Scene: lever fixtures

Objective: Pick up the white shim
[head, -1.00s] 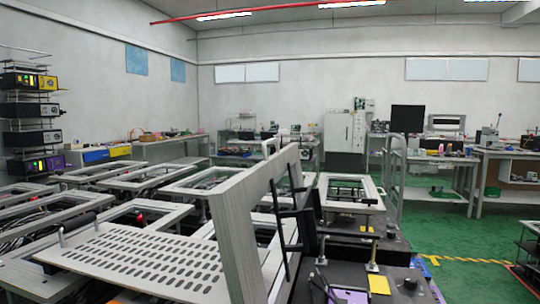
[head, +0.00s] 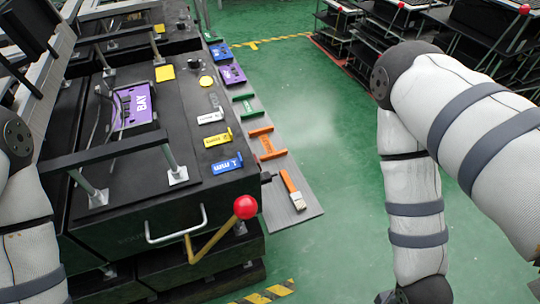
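A white shim (head: 210,118) lies flat on the black top of the fixture (head: 185,95), near its right edge in the head view. A yellow shim (head: 218,138) and a blue shim marked "1 mm" (head: 227,164) lie in a row nearer to me. Nothing touches or covers the white shim. Parts of both my arms show at the left and right sides. Neither gripper is in view.
A red-balled lever (head: 245,207) and a metal handle (head: 176,226) project from the fixture's front. A black bar (head: 110,152) on posts stands left of the shims. A grey side shelf (head: 308,211) holds a brush (head: 292,190) and orange and green pieces. Green floor is open to the right.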

